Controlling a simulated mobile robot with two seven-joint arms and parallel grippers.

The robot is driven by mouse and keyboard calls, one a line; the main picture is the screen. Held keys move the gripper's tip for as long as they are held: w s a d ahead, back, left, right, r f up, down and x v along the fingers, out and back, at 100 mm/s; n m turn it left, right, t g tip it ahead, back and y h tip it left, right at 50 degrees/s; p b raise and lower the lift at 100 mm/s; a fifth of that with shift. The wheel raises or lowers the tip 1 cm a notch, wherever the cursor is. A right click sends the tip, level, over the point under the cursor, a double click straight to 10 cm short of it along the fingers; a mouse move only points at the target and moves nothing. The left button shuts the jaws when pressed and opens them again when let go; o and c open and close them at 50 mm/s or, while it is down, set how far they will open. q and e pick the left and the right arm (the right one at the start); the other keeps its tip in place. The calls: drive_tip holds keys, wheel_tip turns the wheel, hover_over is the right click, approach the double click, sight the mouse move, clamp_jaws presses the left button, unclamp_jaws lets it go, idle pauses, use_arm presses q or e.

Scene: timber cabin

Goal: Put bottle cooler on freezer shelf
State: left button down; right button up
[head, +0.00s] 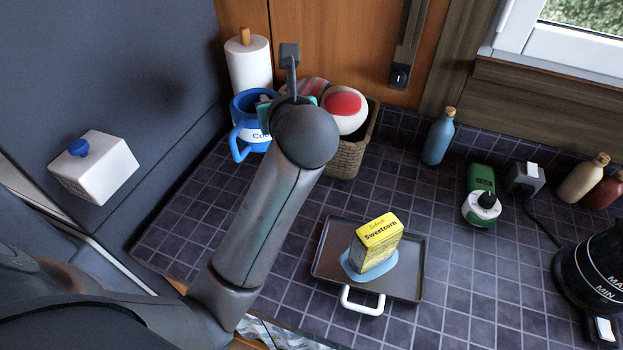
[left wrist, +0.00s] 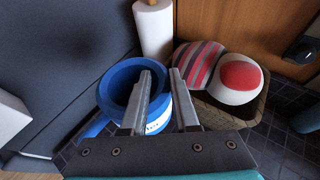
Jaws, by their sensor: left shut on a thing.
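The blue bottle cooler (head: 253,138) has a side handle and a white label with partly hidden lettering. It stands upright at the back left of the tiled counter, next to the basket. In the left wrist view the cooler (left wrist: 113,92) shows its open top. My left gripper (left wrist: 160,88) is shut on the cooler's near right wall, one finger inside the rim and one outside. In the head view my own arm hides most of the gripper (head: 272,108). My right gripper is not in view. I cannot make out a freezer shelf.
A paper towel roll (head: 249,66) stands behind the cooler. A wicker basket (head: 349,158) with balls is close on its right. A baking tray (head: 331,262) holds a sweetcorn box (head: 376,245). A white box with a blue knob (head: 95,167) is at left. Some counter around the tray is clear.

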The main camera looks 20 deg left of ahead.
use_arm(q)
wheel_tip(320, 180, down, 20)
drive_tip(key=b, duration=0.7)
drive_tip(key=shift+a+r, duration=0.1)
drive_tip(key=c, duration=0.7)
unclamp_jaws()
